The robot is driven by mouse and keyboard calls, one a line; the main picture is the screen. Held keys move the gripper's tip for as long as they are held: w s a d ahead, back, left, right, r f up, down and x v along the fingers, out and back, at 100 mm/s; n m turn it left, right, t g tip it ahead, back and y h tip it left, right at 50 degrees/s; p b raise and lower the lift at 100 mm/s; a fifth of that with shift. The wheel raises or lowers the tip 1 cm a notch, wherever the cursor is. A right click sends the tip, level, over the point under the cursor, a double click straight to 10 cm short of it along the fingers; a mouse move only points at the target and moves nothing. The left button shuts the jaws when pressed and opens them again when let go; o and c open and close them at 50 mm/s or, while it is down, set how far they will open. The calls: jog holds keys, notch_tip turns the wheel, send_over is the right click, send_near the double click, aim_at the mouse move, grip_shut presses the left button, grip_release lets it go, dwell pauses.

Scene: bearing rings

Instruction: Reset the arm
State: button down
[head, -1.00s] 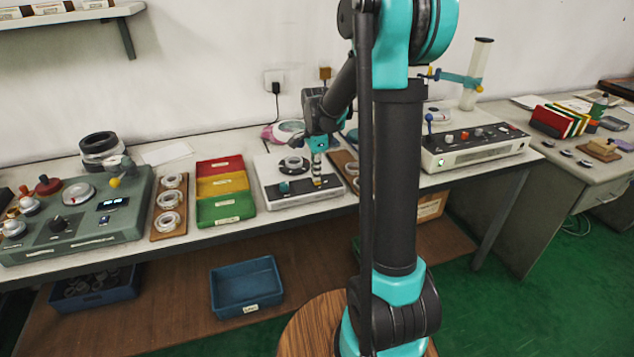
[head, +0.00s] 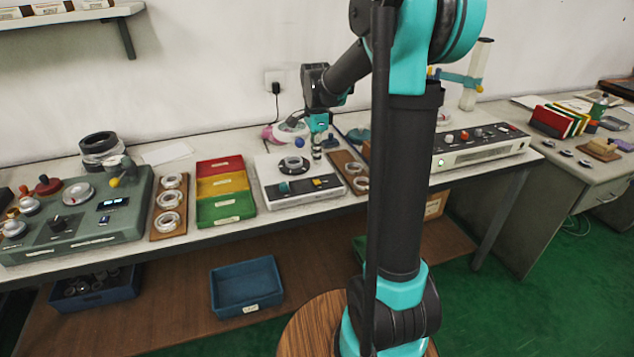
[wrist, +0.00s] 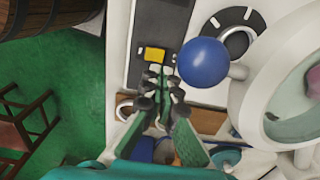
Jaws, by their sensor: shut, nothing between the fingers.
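My gripper (head: 317,150) hangs above the right side of the white device (head: 300,205), pointing down, at the end of my bent arm. In the wrist view my gripper's fingers (wrist: 163,83) are together with nothing between them. They show close to a yellow button (wrist: 154,54) on the device's dark strip in that picture. A dark ring-like part (head: 292,165) sits on top of the device, apart from my gripper. A blue ball knob (wrist: 204,62) shows right of the fingers in the wrist view.
Red, yellow and green trays (head: 225,208) stand left of the device. Boards with metal rings (head: 168,205) lie on both sides. A grey-green machine (head: 85,220) is at left, a white panel box (head: 480,146) at right. A blue bin (head: 246,285) sits below.

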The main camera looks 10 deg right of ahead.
jog(key=shift+r, duration=0.2)
jog(key=s+d+f+n+t, duration=0.1)
jog(key=s+f+n, duration=0.2)
jog(key=s+n, duration=0.2)
jog(key=s+d+f+n+t, duration=0.1)
jog(key=s+f+n, duration=0.3)
jog(key=s, duration=0.7)
jog(key=s+d+f+n+t, duration=0.2)
jog(key=s+f+n, duration=0.2)
jog(key=s+n, duration=0.3)
jog(key=shift+s, duration=0.6)
jog(key=c, duration=2.2)
grip_release()
